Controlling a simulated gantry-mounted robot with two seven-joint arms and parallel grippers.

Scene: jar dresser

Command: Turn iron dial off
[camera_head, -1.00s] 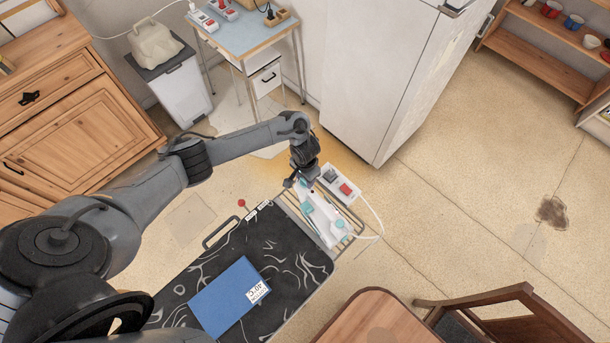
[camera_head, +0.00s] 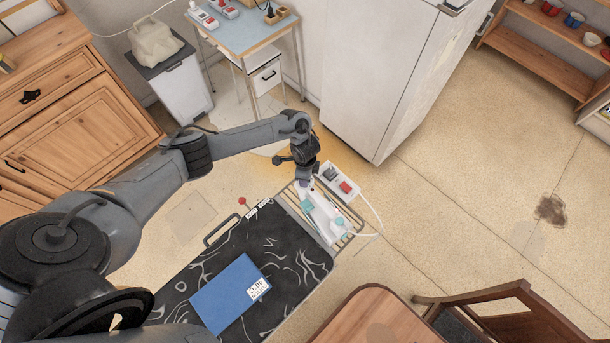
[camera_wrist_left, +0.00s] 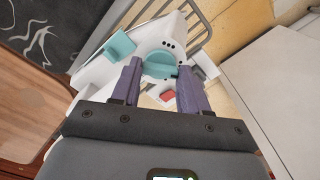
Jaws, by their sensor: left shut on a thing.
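The white iron (camera_head: 325,225) with teal parts rests on the wire rack at the end of the ironing board. In the left wrist view the iron (camera_wrist_left: 100,76) shows its round teal dial (camera_wrist_left: 160,64), with a raised grip across it. My left gripper (camera_wrist_left: 160,84) has its two purple fingers on either side of the dial and is shut on it. In the head view my left gripper (camera_head: 304,180) points down at the iron's upper end, and I cannot make out the dial there. My right gripper is not in view.
A socket block with a red switch (camera_head: 345,187) sits beside the iron, with a white cord running off it. A blue book (camera_head: 228,295) lies on the black patterned ironing board (camera_head: 290,250). A white fridge (camera_head: 375,80) stands close behind.

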